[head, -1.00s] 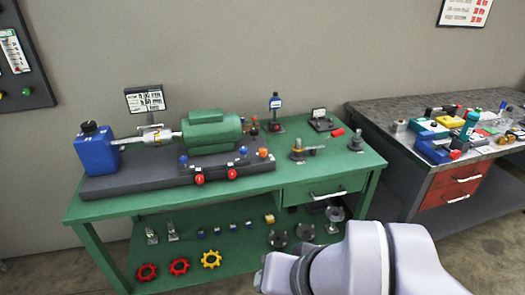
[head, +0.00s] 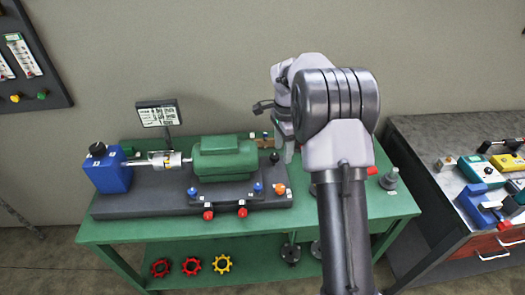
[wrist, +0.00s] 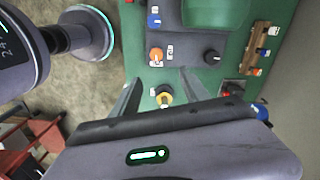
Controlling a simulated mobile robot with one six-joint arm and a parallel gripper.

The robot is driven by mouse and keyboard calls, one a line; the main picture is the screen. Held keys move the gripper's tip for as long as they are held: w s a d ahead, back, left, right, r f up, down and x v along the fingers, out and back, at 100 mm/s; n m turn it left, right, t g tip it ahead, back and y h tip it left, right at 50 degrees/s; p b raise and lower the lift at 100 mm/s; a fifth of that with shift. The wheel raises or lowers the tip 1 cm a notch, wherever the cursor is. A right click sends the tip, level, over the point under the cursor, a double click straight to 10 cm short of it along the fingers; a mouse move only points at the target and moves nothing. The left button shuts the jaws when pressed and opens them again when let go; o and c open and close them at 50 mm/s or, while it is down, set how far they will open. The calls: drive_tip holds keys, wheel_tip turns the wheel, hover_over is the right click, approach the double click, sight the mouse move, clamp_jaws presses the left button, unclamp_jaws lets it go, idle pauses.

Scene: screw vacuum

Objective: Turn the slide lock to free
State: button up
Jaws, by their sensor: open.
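My gripper (wrist: 161,77) is open, with its two fingers pointing at the green table. A small yellow knob (wrist: 165,98) shows between and below the fingers in the wrist view, with white labels beside it; the fingers do not appear to touch it. The machine's dark base carries an orange knob (wrist: 156,54), a black knob (wrist: 210,57) and a blue knob (wrist: 154,20). The orange knob also shows in the head view (head: 279,189). I cannot tell which of these parts is the slide lock. My arm hides part of the table's right side in the head view.
A green motor (head: 224,158) and a blue box (head: 107,172) stand on the base. Red knobs (head: 242,212) line its front. A small sign (head: 157,115) stands behind. A second bench (head: 440,165) with tools is at the right. Yellow and red handwheels (head: 222,263) lie on the lower shelf.

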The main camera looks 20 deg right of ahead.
sight(280, 187)
drive_tip(key=f+b, duration=0.1)
drive_tip(key=f, duration=0.4)
drive_tip(key=f+b, duration=0.2)
drive_tip(key=f, duration=0.4)
drive_tip(key=s+f+b, duration=0.1)
drive_tip(key=f+b, duration=0.1)
drive_tip(key=f, duration=0.4)
drive_tip(key=shift+a+f, duration=0.1)
drive_tip(key=shift+a, duration=0.15)
clamp_jaws()
